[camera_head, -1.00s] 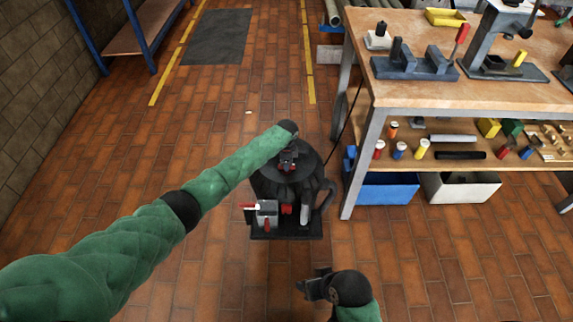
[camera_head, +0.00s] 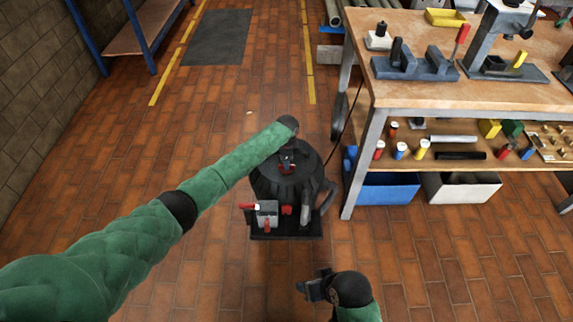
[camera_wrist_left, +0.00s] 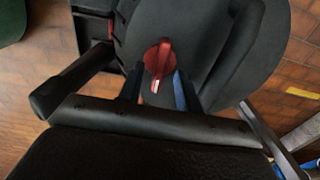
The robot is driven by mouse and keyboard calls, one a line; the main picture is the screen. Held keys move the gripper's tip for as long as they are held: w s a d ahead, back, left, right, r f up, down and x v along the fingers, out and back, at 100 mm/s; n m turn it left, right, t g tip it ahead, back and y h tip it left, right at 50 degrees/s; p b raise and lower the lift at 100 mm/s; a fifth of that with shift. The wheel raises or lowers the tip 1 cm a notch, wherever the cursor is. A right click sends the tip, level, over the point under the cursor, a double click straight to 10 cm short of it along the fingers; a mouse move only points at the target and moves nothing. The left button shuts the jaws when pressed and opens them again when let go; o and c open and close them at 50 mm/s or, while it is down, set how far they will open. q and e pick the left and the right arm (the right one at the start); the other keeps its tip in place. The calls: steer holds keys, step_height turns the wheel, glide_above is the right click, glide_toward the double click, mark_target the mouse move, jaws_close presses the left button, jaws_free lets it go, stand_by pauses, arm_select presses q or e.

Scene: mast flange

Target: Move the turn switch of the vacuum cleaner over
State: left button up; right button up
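The dark vacuum cleaner (camera_head: 270,182) stands upright on the floor, left of the workbench. Its red turn switch (camera_wrist_left: 158,58) shows in the left wrist view on the dark round top, with a pale mark at its lower end. In the head view a bit of the red switch (camera_head: 287,169) shows below my left gripper (camera_head: 287,158). The fingers of my left gripper (camera_wrist_left: 160,90) are apart, one on each side of the switch's lower end; I cannot tell whether they touch it. My right gripper (camera_head: 314,287) is in front of the cleaner, away from it, its opening unclear.
The workbench (camera_head: 395,90) with tools stands at right, with a blue bin (camera_head: 387,188) and a white bin (camera_head: 458,187) below. A grey box with a red handle (camera_head: 266,210) sits at the cleaner's front. The brick floor at left is clear.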

arm_select(q)
step_height(320, 180, up, 5)
steer(key=shift+f, duration=0.1)
steer(key=shift+r, duration=0.4)
arm_select(e)
steer(key=shift+s+a+f, duration=0.2)
steer(key=shift+s+f, duration=0.15)
steer(key=shift+s, duration=0.05)
steer(key=shift+w, duration=0.15)
